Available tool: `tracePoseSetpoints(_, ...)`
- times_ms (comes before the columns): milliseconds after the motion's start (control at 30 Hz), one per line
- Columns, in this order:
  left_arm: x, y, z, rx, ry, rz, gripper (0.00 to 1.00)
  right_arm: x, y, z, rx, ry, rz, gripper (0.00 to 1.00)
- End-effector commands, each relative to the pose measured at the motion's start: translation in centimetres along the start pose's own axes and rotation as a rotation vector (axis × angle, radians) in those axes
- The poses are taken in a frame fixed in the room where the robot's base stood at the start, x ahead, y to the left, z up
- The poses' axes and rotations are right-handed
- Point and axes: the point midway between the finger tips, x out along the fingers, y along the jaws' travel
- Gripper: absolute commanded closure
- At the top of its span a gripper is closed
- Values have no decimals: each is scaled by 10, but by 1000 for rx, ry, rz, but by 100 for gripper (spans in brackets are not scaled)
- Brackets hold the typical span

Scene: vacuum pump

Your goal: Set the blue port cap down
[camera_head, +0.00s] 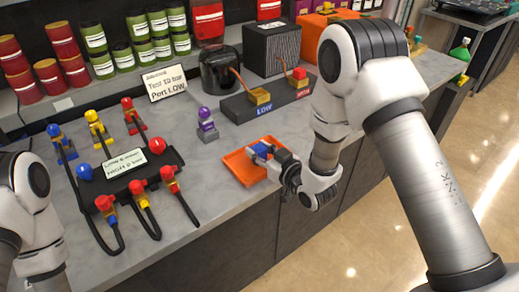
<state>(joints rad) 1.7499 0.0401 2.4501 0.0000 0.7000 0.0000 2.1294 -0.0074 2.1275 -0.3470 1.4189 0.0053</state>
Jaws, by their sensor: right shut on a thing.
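The blue port cap (260,150) is small and sits between the fingers of my right gripper (267,152). The gripper is shut on it, over the orange tray (238,167) near the counter's front edge. I cannot tell whether the cap touches the tray. My left arm shows at the left edge; its gripper is out of the picture.
A black manifold (130,180) with coloured knobs and hoses fills the left counter. A purple-topped fitting (207,125) stands behind the tray. A dark block marked LOW (240,107) is at the back, with a sign (166,83) to its left.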

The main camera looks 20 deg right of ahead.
Motion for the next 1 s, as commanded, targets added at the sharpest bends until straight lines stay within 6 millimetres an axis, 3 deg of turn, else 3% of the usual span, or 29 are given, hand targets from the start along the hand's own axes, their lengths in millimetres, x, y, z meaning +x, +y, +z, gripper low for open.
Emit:
tracePoseSetpoints(267,4,0,0,0,0,0,60,0,0,3,-1,2,0,99)
tracePoseSetpoints(300,3,0,0,0,0,0,60,0,0,3,-1,2,0,57)
tracePoseSetpoints(367,2,0,0,0,0,0,60,0,0,2,-1,1,0,39)
tracePoseSetpoints(733,0,0,0,0,0,0,60,-3,0,-1,0,1,1,39)
tracePoseSetpoints(867,4,0,0,0,0,0,60,-24,1,1,2,0,3,39)
tracePoseSetpoints(1000,9,0,0,0,0,0,60,-62,1,1,5,0,4,39)
